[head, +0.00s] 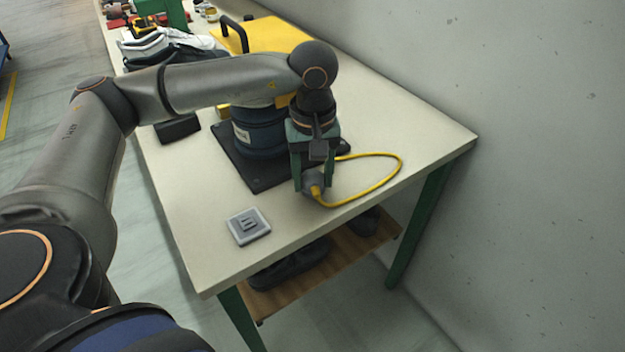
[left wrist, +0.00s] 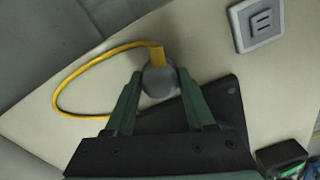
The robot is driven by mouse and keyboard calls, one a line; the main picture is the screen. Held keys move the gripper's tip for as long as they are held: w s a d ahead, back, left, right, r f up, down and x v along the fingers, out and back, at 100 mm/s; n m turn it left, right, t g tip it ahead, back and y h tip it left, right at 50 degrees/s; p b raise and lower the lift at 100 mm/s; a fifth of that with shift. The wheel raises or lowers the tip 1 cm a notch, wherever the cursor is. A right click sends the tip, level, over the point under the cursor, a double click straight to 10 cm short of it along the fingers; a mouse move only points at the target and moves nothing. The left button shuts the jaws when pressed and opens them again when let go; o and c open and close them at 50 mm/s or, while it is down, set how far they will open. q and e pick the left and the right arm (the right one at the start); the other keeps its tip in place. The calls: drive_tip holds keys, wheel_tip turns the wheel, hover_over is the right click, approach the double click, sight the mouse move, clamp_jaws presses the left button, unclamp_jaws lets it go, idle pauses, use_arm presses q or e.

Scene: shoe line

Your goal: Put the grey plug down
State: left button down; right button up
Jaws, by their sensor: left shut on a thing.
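The grey plug (head: 313,184) has a yellow cable and is between the fingers of my left gripper (head: 312,180), which is shut on it. In the left wrist view the plug (left wrist: 159,80) sits between the green fingertips (left wrist: 160,92). I cannot tell whether the plug touches the table. The yellow cable (head: 393,163) loops out to the right and back toward the machine base. A grey square socket plate (head: 248,226) lies on the table to the left of the plug. It also shows in the left wrist view (left wrist: 258,22). My right gripper is not in view.
A dark blue round machine (head: 258,133) on a black base plate (head: 240,170) stands just behind my gripper. A yellow panel with a black handle (head: 272,36), shoes (head: 150,45) and a black box (head: 178,128) are further back. The table's (head: 420,135) front right area is clear.

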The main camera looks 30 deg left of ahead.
use_arm(q)
drive_tip(key=shift+f, duration=0.75)
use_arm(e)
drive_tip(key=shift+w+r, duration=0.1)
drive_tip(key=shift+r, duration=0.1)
use_arm(q)
drive_tip(key=shift+f, duration=0.25)
drive_tip(key=c, duration=0.6)
unclamp_jaws()
drive_tip(key=shift+c, duration=0.2)
drive_tip(key=o, duration=0.4)
drive_tip(key=shift+r, duration=0.1)
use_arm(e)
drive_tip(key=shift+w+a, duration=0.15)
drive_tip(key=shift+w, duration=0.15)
use_arm(q)
drive_tip(key=shift+r, duration=0.1)
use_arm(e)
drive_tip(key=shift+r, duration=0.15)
